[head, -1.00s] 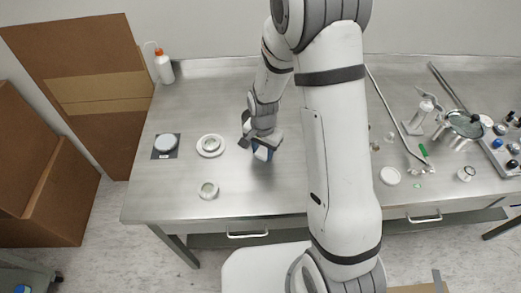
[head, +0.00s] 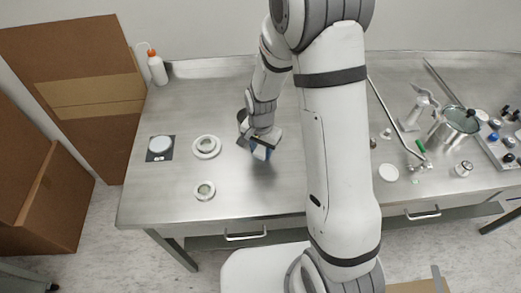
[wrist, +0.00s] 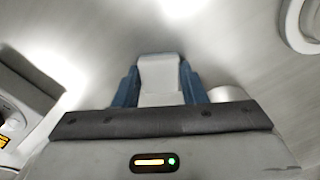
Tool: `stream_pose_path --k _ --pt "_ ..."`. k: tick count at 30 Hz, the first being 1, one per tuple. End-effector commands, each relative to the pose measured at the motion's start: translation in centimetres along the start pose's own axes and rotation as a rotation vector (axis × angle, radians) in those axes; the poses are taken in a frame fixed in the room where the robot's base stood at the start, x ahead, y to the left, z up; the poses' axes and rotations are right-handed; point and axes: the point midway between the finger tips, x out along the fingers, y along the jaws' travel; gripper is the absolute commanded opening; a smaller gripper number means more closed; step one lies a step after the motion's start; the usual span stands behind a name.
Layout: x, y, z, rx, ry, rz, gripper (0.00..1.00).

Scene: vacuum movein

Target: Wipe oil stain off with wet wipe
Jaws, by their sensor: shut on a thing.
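My gripper (head: 261,152) is low over the steel table, left of my upper arm in the head view. Its blue fingers (wrist: 127,90) are shut on a pale, white folded piece (wrist: 160,75), seen between them in the wrist view, which looks like the wet wipe. The piece is mostly hidden by the gripper in the head view. I cannot tell whether it touches the table. No oil stain can be made out on the brushed steel; the surface under the gripper is partly hidden.
A wash bottle (head: 157,68) stands at the back left. Metal vacuum parts (head: 455,128) crowd the right side.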

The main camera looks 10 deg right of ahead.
Motion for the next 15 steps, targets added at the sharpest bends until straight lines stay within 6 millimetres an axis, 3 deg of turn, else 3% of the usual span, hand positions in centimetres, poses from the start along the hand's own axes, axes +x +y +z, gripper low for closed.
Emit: stream_pose_path --k 3,15 --pt "-2.4 -0.1 -0.2 0.002 0.006 -0.006 0.12" --pt "-5.9 0.1 -0.2 0.007 0.003 -0.003 0.12"
